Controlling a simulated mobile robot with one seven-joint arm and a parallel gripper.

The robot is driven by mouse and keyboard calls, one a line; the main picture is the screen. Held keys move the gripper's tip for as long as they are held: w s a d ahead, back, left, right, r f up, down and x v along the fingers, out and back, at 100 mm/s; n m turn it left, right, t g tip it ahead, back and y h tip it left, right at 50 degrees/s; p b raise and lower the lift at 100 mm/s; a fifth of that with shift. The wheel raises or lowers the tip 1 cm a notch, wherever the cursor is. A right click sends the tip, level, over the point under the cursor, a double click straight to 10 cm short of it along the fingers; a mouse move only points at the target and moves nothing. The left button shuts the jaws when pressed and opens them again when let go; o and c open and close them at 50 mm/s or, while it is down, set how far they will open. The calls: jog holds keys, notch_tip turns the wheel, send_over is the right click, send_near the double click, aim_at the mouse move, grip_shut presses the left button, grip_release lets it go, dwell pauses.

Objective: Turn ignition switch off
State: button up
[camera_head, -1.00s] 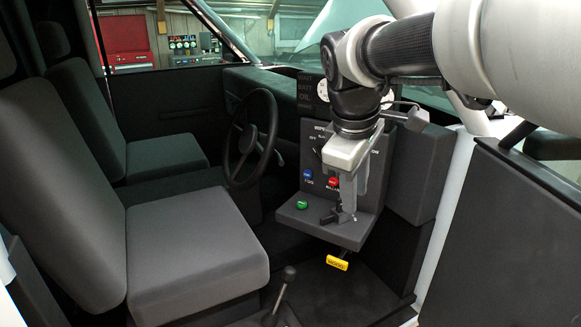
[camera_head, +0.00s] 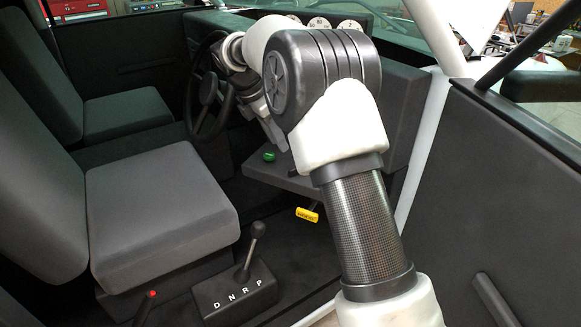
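My gripper (camera_head: 268,125) is in front of the dash panel, to the right of the steering wheel, and points down toward the ledge (camera_head: 262,178). My forearm and elbow cover much of it, so I cannot see whether its fingers are open or shut. The ignition switch cannot be made out. The panel with its switches and labels is mostly hidden behind my arm. A small dark part (camera_head: 292,173) shows on the ledge beside the arm; I cannot tell what it is. A green button (camera_head: 269,156) sits on the ledge just below the gripper.
The steering wheel (camera_head: 207,90) is close to the left of my gripper. A yellow hood handle (camera_head: 307,214) hangs below the ledge. A gear lever (camera_head: 256,232) and a red-tipped lever (camera_head: 151,294) stand beside the grey seat (camera_head: 160,210). The open door (camera_head: 520,200) is at right.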

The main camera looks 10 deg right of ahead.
aim_at(293, 169)
jog(key=x, duration=1.2)
grip_shut()
